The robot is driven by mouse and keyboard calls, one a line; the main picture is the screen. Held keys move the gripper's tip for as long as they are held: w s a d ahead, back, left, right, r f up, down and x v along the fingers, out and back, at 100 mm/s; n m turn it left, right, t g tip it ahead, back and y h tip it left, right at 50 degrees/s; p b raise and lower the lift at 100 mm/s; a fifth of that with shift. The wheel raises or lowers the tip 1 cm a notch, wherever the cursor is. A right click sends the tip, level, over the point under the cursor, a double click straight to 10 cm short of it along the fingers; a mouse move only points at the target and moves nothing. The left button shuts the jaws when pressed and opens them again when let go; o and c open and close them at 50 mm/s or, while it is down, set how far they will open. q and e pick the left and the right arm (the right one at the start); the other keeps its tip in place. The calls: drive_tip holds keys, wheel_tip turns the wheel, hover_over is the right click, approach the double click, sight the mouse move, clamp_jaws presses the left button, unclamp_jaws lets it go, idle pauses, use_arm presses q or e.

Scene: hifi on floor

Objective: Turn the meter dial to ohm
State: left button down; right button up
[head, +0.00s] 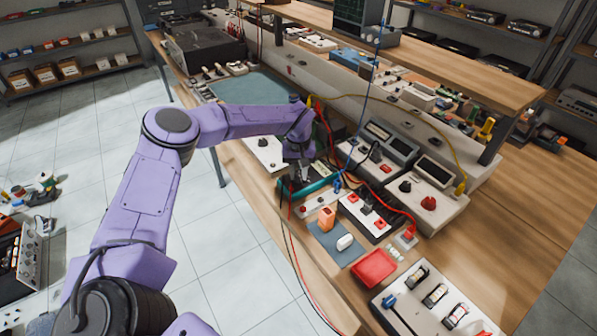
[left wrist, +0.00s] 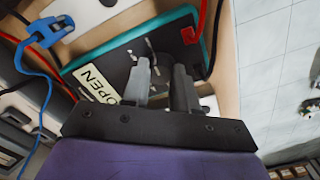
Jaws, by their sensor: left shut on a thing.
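The meter (left wrist: 115,62) is a black-faced box with a teal edge. It lies on the workbench, and white marks show on its face in the left wrist view. In the head view its teal edge (head: 311,189) shows below my left gripper (head: 302,176). My left gripper, also in the left wrist view (left wrist: 163,72), points down at the meter's face with its fingers closed on the dial. The fingers hide the dial, so I cannot tell its setting. My right gripper is not in view.
Red and blue leads run near the meter. Grey instruments (head: 388,143) stand behind. The tiled floor is left of the bench.

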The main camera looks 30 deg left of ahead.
sight(299, 175)
use_arm(q)
drive_tip(key=c, duration=0.9)
unclamp_jaws()
drive_tip(key=shift+o, duration=0.2)
drive_tip(key=shift+r, duration=0.35)
wheel_tip(299, 175, up, 10)
drive_tip(key=b, duration=0.2)
drive_tip(key=shift+f, duration=0.1)
